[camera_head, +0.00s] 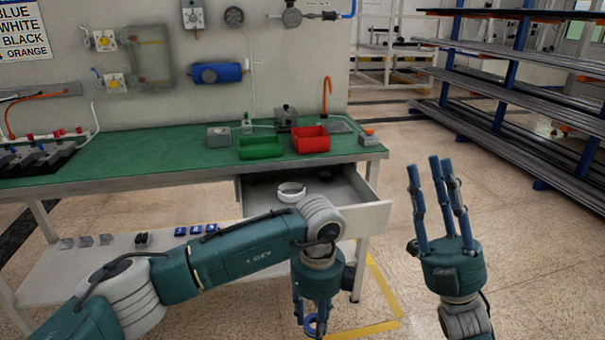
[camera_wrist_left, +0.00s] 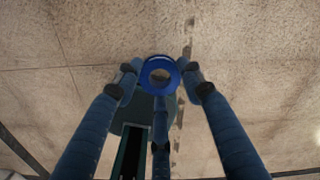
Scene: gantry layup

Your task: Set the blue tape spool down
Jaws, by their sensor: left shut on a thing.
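The blue tape spool (camera_wrist_left: 160,74) is a small blue ring with a hole in its middle. My left gripper (camera_wrist_left: 160,85) is shut on it, with the fingertips around its rim. In the head view the left gripper (camera_head: 315,318) points down in front of the bench, and part of the spool (camera_head: 311,326) shows at its fingers near the bottom edge. My right gripper (camera_head: 436,165) points up at the right, fingers spread apart, open and empty.
A green-topped workbench (camera_head: 110,160) holds a green bin (camera_head: 262,148) and a red bin (camera_head: 311,140). Its drawer (camera_head: 350,216) is pulled out and has a white ring (camera_head: 290,191) inside. A lower shelf (camera_head: 110,268) bears several small items. A metal rack (camera_head: 520,90) stands at right.

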